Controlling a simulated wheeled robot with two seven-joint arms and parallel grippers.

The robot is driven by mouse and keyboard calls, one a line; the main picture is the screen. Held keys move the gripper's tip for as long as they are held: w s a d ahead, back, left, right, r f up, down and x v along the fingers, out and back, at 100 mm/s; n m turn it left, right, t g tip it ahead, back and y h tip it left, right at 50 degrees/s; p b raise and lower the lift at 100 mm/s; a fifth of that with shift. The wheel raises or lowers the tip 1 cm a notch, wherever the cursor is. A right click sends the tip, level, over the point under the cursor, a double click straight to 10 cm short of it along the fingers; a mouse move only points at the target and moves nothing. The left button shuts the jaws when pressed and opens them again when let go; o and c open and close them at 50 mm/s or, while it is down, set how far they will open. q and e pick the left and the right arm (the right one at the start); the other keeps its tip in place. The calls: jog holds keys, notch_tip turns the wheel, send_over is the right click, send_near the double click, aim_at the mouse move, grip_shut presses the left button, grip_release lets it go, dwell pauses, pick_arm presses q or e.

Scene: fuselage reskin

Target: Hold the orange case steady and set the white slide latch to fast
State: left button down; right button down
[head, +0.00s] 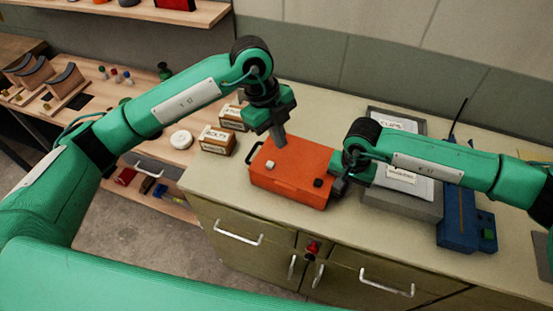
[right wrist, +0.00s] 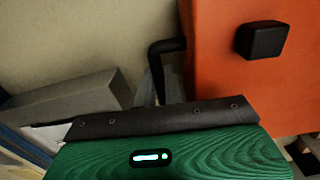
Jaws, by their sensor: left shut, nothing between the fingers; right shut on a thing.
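The orange case (head: 292,176) lies on the cabinet top. A small white block, which looks like the slide latch (head: 270,164), sits on its upper face near the left. A black knob (head: 318,183) sits near its right front corner and also shows in the right wrist view (right wrist: 262,40). My left gripper (head: 282,143) is shut and empty, pointing down over the case's back part, just right of and behind the latch. My right gripper (head: 338,184) is at the case's right side, shut on the black side handle (right wrist: 165,47). The latch's markings are too small to read.
A second black handle (head: 253,152) is on the case's left side. Labelled boxes (head: 217,140) stand left of the case. A grey tray (head: 410,205) and a blue device (head: 457,218) stand to the right. The counter's front edge is close to the case.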

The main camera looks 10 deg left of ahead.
aim_at(281, 170)
pick_arm(q)
jog(key=n, duration=0.4)
jog(key=shift+d+n, duration=0.1)
jog(key=shift+n, duration=0.2)
jog(key=shift+f, duration=0.1)
jog(key=x, duration=1)
jog(key=shift+d, duration=0.1)
jog(key=a, duration=0.2)
jog(key=shift+w+a, duration=0.45)
jog(key=shift+a, duration=0.4)
